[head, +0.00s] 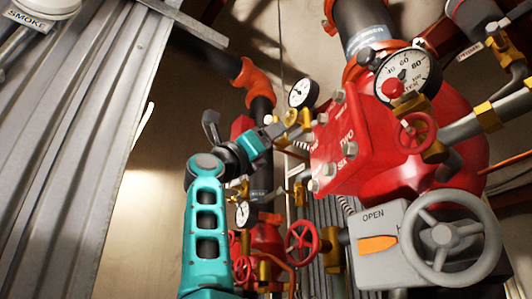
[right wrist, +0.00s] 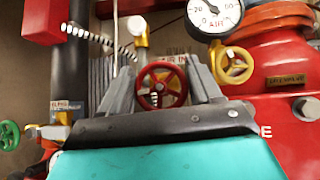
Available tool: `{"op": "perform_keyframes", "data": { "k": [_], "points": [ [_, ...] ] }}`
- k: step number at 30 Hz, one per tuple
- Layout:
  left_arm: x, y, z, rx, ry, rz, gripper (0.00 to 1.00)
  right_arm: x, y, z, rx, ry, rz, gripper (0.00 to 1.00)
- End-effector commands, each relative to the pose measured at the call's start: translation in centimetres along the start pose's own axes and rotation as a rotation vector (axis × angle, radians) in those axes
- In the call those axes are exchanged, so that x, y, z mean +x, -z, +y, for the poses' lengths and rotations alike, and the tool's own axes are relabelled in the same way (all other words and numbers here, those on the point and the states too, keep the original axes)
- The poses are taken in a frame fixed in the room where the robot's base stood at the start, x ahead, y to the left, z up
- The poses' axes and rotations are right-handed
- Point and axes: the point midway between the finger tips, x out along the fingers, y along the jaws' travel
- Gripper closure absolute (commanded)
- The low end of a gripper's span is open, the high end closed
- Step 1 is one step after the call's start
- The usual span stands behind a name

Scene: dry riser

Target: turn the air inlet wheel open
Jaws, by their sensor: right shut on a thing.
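A small red handwheel (right wrist: 162,86) with a yellow hub shows in the right wrist view. A partly hidden label ending in "IN" is on the wall behind it. My right gripper (right wrist: 163,72) has one grey finger on each side of the wheel and is shut on it. In the head view my right gripper (head: 281,129) reaches up to the small pipework left of the red valve body. There the gripper hides the wheel. My left gripper is in neither view.
An air gauge (right wrist: 214,12) and a yellow handwheel (right wrist: 233,66) sit close right of the gripper. A green handwheel (right wrist: 9,135) is at left. The red valve body (head: 340,140) and large grey handwheel (head: 442,235) stand to the right. Corrugated metal (head: 75,120) fills the left.

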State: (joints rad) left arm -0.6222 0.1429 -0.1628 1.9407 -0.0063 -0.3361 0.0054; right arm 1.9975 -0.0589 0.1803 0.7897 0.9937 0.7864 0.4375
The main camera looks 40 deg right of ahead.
Motion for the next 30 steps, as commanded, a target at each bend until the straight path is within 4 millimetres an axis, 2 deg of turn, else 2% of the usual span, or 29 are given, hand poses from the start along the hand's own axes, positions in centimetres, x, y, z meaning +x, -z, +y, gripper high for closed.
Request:
{"op": "perform_keyframes", "data": {
  "k": [1, 7, 20, 30],
  "points": [
    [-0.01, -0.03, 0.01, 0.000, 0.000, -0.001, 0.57, -0.02, -0.02, 0.00, 0.000, 0.000, 0.000, 0.48],
    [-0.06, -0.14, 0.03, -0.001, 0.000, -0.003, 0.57, -0.03, -0.02, 0.00, 0.000, 0.000, 0.000, 0.67],
    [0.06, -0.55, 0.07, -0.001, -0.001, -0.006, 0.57, -0.04, 0.02, 0.00, -0.093, -0.094, 0.002, 0.67],
    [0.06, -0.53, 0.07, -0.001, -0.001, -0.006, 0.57, -0.01, 0.02, 0.06, -0.103, -0.100, 0.001, 0.67]
  ]
}}
